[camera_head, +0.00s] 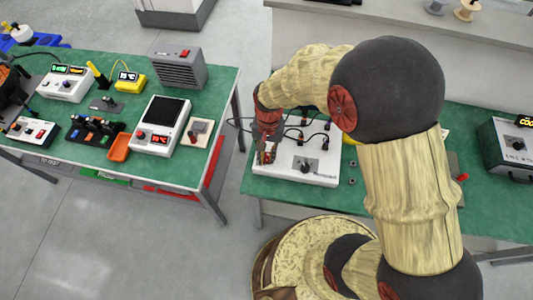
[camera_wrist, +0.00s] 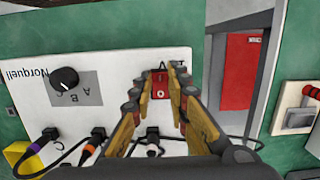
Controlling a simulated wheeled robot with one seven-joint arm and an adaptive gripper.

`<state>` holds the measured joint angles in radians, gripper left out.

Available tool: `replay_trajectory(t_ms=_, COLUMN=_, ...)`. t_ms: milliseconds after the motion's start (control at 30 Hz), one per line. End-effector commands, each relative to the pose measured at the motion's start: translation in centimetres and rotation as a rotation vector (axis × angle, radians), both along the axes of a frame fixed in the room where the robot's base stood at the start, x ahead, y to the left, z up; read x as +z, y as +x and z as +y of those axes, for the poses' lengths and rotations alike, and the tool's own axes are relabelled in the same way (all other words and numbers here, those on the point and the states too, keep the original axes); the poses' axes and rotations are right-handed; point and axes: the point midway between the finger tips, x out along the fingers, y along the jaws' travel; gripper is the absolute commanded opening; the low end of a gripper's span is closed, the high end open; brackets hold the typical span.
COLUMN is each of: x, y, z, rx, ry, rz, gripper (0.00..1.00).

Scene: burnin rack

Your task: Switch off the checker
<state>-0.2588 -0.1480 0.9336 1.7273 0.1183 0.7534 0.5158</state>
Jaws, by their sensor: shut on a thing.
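The checker looks to be the white box marked Norquell (camera_head: 320,178) on the right-hand green bench; its white top also shows in the wrist view (camera_wrist: 112,62). It has a black knob (camera_wrist: 64,80) on a grey A-B-C plate. A red rocker switch (camera_wrist: 161,78) with an O mark sits near its edge. My gripper (camera_head: 266,154) reaches down over that end of the box. In the wrist view my gripper's two fingertips (camera_wrist: 161,88) are on either side of the switch, shut on it. Which way the rocker is tipped I cannot tell.
Cables with purple (camera_wrist: 50,134) and orange (camera_wrist: 93,141) plugs run into the box beside my fingers. A second green bench (camera_head: 190,172) at left holds several devices, with a floor gap between the benches. A dark box (camera_head: 508,150) stands far right.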

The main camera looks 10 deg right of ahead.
Motion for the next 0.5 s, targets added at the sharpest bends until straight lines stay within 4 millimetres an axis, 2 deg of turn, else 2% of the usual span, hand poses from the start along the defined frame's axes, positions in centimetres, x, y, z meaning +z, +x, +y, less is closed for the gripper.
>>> replay_trajectory(t_ms=200, x=0.18, y=0.27, z=-0.13, rx=-0.002, ry=0.029, rz=0.082, gripper=0.00)
replay_trajectory(t_ms=500, x=0.08, y=0.37, z=-0.12, rx=-0.001, ry=0.042, rz=0.107, gripper=0.00)
